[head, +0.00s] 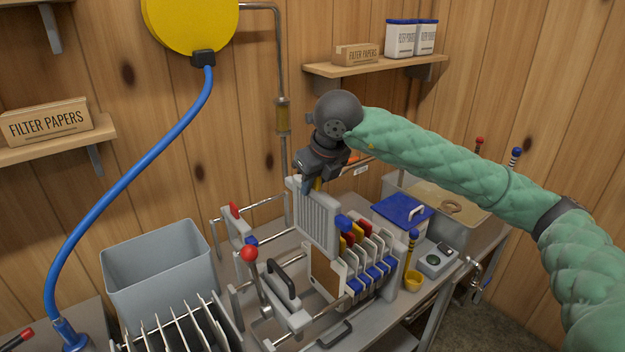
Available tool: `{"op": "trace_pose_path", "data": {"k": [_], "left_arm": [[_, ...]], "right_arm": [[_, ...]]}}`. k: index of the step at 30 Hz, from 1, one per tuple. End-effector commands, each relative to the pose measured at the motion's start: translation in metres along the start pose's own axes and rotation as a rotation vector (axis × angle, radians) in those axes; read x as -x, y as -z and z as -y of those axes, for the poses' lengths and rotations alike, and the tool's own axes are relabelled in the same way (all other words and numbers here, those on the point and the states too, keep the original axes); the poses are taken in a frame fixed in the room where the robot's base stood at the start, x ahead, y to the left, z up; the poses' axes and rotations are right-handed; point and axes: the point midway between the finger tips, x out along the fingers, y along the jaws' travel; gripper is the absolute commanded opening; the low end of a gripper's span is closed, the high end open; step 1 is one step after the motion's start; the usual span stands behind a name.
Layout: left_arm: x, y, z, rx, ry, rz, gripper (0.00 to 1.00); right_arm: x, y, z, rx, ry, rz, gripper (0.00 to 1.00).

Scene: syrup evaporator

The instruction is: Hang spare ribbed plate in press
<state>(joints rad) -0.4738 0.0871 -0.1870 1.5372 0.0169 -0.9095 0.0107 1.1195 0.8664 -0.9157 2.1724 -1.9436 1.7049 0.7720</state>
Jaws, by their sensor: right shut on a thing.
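The spare ribbed plate (315,218) is pale grey, upright, with a blue lug at its right side. My right gripper (316,182) is shut on its top edge, where a bit of yellow shows. The plate hangs over the left part of the filter press (398,268), left of a row of pale plates (372,262) with blue and red or yellow lugs. A brown-faced plate (326,274) stands just below and in front of it. Whether the held plate touches the press rails is hidden. My left gripper is out of view.
A red-knobbed lever (249,254) and a black-handled press block (284,290) stand at the left front of the press. A grey bin (160,270) and a rack of thin plates (180,330) are further left.

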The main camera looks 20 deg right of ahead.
Motion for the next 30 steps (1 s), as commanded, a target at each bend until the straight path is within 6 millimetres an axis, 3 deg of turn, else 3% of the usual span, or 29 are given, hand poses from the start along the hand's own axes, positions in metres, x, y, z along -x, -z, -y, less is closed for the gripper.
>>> {"op": "trace_pose_path", "data": {"k": [8, 21, 30], "left_arm": [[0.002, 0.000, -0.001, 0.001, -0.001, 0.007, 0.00], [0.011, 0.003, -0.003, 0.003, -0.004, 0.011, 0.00], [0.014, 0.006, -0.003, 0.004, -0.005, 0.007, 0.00]], "right_arm": [[-0.008, 0.003, 0.001, 0.005, -0.003, 0.001, 0.00], [-0.040, 0.017, 0.001, 0.005, -0.002, 0.001, 0.00], [-0.045, 0.019, 0.001, 0.006, -0.002, 0.002, 0.00]]}}
